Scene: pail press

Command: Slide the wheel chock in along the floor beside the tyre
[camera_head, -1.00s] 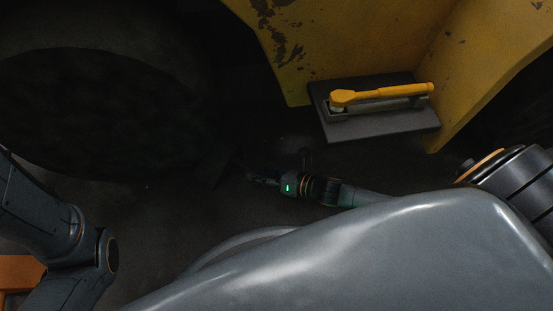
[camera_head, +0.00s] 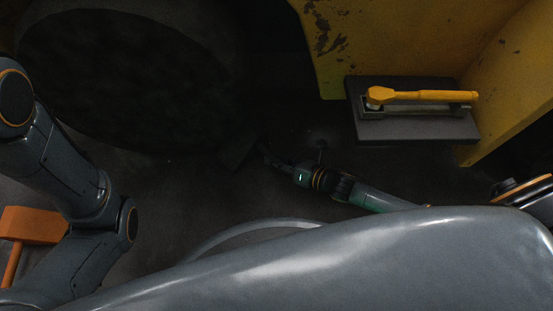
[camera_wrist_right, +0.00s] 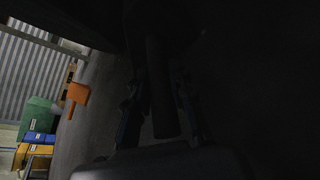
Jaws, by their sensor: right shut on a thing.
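The tyre (camera_head: 110,80) is a large, very dark round shape at the upper left of the head view. The wheel chock (camera_head: 237,151) looks like a dark block on the floor by the tyre's lower right edge. I cannot tell whether it touches the tyre. My right gripper (camera_head: 268,154) is at the chock's right side. In the right wrist view my right gripper (camera_wrist_right: 163,112) is shut on a dark bar, seemingly the chock's handle (camera_wrist_right: 162,85); the rest is lost in shadow. My left arm shows at the left of the head view, but its gripper is out of view.
A yellow body panel (camera_head: 400,40) stands at the upper right. A dark plate (camera_head: 415,128) there carries a yellow-handled lever (camera_head: 425,95). An orange block on a stem (camera_head: 35,225) is at the left. Floor between tyre and plate looks clear but dark.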

